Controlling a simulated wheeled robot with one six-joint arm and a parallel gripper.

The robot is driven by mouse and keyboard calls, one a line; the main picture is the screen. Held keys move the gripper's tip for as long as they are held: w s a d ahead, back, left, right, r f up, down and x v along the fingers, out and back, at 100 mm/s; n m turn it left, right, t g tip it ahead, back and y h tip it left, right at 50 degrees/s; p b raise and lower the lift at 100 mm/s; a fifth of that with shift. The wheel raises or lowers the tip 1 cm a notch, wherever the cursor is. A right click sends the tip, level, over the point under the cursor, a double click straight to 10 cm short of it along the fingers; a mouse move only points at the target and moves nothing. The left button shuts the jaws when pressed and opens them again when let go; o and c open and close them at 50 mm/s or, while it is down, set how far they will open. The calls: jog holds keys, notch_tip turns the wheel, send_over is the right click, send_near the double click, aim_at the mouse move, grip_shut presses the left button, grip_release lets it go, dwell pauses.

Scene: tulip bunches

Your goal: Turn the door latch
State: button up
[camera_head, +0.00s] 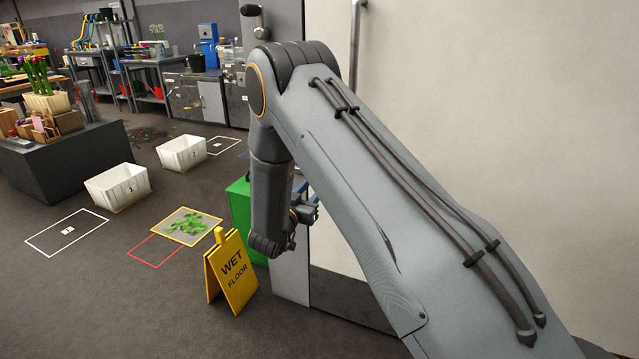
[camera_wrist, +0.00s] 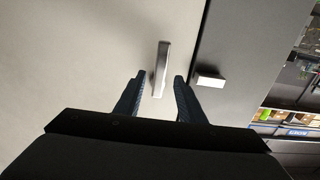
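A silver bar-shaped latch (camera_wrist: 163,56) sits on the pale door (camera_wrist: 75,55) near its edge and runs nearly upright in the wrist view. My gripper (camera_wrist: 160,76) is open, its two dark blue fingers on either side of the latch in that view. The lower part of the latch shows between the fingers, with a gap on each side. I cannot tell how deep the fingers reach or whether they touch it. In the head view my gripper (camera_head: 311,202) is partly hidden by my arm, and the latch cannot be made out there.
A small pale block (camera_wrist: 210,78) sits on the dark frame right of the latch. In the head view, a yellow wet floor sign (camera_head: 232,272) and a green box (camera_head: 238,208) stand near my gripper.

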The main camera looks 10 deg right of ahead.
jog(key=x, duration=0.6)
grip_shut()
